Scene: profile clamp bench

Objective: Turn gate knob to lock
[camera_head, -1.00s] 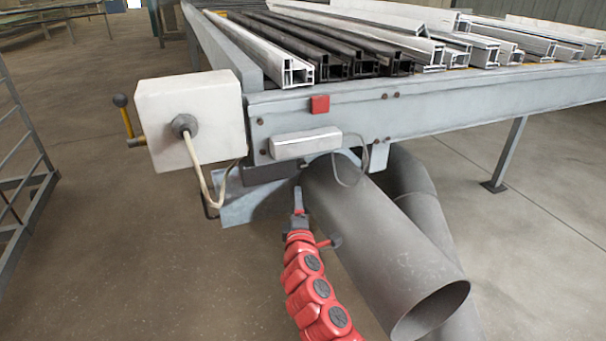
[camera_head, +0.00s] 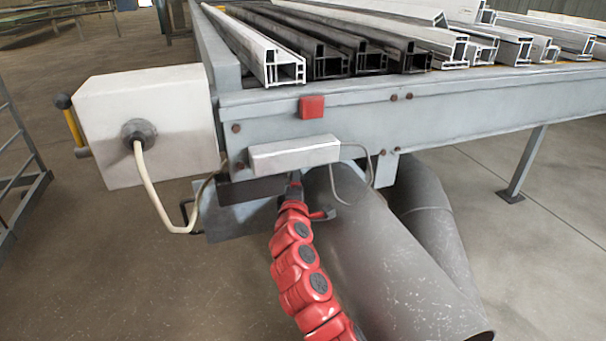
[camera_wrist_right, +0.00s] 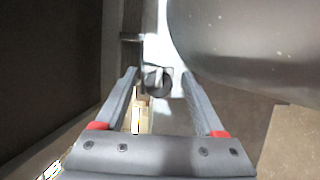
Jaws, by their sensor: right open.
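In the right wrist view, a small dark round knob (camera_wrist_right: 158,82) with a pale upright piece shows between the fingertips of my right gripper (camera_wrist_right: 160,74). The gripper is open, with a finger on each side of the knob. I cannot tell whether the knob lies at fingertip depth or beyond. In the head view my right gripper (camera_head: 293,188) reaches under the front of the bench, just below the white box; its tips are mostly hidden there. The knob does not show clearly in the head view. My left gripper is not in view.
Large grey pipes (camera_head: 375,255) lie close to the right of my right arm. The bench frame (camera_head: 420,110) and white box (camera_head: 295,153) are above the gripper. A cabled control box (camera_head: 150,120) stands left. Floor (camera_head: 120,280) at lower left is clear.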

